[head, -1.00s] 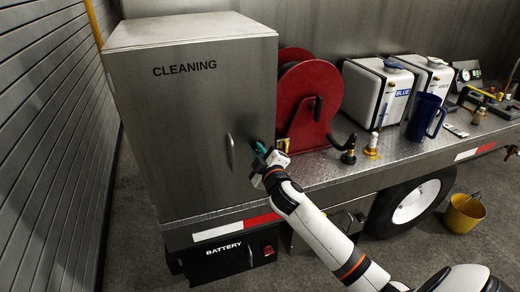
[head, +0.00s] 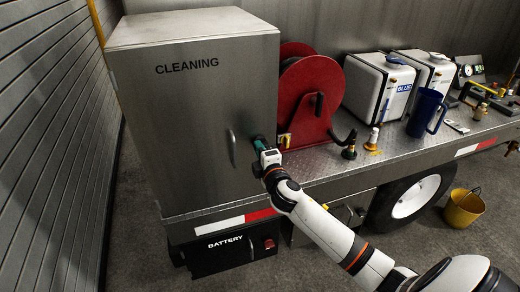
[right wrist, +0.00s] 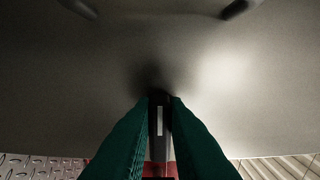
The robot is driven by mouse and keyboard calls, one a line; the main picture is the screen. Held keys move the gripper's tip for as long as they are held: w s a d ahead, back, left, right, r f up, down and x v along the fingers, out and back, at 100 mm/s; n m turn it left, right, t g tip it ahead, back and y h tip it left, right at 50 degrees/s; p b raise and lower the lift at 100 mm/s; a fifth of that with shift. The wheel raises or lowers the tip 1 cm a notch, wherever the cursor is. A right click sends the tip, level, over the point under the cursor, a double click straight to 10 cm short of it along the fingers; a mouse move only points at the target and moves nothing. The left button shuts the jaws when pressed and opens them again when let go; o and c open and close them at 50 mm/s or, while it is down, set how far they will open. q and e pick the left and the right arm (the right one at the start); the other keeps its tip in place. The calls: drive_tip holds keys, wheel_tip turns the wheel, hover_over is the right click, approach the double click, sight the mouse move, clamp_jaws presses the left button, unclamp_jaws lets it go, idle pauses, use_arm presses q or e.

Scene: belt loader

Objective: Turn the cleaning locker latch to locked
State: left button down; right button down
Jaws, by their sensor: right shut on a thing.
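The cleaning locker (head: 190,120) is a grey metal cabinet labelled CLEANING, with its door closed and a vertical handle (head: 231,148) on it. My right gripper (head: 260,143), with green fingers, is at the door's right edge, right of the handle. In the right wrist view its fingers (right wrist: 160,110) are shut on the dark latch (right wrist: 159,125), which has a pale stripe and shows between them. In the head view the gripper hides the latch, so I cannot tell its turn from there. My left gripper is not in view.
A red hose reel (head: 308,100) stands close to the right of the locker. White tanks (head: 378,88) and a blue jug (head: 425,113) stand further right on the deck. A battery box (head: 228,252) is below the locker. A yellow bucket (head: 463,208) is on the floor.

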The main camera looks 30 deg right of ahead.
idle(0.4)
drive_tip(key=c, duration=1.4)
unclamp_jaws()
drive_tip(key=shift+c, duration=0.2)
drive_tip(key=b+v, duration=0.3)
drive_tip(key=v, duration=0.9)
